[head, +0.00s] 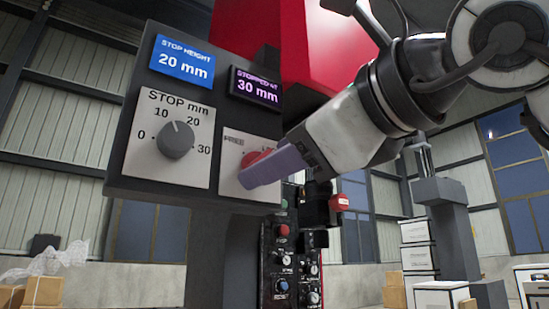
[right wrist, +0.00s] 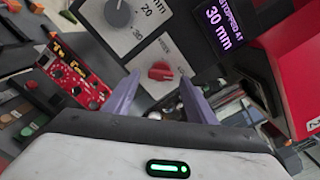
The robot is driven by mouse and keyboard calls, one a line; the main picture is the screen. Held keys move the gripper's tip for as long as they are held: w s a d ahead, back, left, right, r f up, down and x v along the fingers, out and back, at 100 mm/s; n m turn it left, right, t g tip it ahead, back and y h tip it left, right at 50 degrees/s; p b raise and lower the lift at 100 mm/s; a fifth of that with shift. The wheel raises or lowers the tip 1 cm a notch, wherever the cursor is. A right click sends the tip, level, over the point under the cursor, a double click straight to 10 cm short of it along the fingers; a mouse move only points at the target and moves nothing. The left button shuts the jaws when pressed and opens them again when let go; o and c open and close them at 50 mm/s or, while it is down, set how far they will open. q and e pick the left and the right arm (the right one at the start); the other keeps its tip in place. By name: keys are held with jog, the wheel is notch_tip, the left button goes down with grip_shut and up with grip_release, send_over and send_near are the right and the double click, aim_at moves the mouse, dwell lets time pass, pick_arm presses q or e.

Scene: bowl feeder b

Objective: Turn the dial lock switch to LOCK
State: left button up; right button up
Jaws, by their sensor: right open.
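The dial lock switch is a red knob (head: 250,158) on a white plate (head: 231,150) with FREE at its upper left and a partly hidden LOCK label at its upper right. My right gripper (head: 258,174) is in front of this plate, and its lavender fingers cover part of the knob. In the right wrist view, the red knob (right wrist: 160,71) shows just beyond and between the two spread fingertips of my right gripper (right wrist: 159,84), with nothing held. I cannot tell whether the fingers touch the knob or which label it points to. My left gripper is not in view.
Left of the switch is a grey STOP mm dial (head: 175,140). Above are a blue STOP HEIGHT 20 mm display (head: 182,60) and a purple STOPPED AT 30 mm display (head: 255,87). A lower black panel (head: 268,262) carries several buttons. A red machine body (head: 330,50) stands behind my right arm.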

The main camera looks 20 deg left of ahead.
jog(key=v, duration=0.9)
jog(key=shift+s+d, duration=0.2)
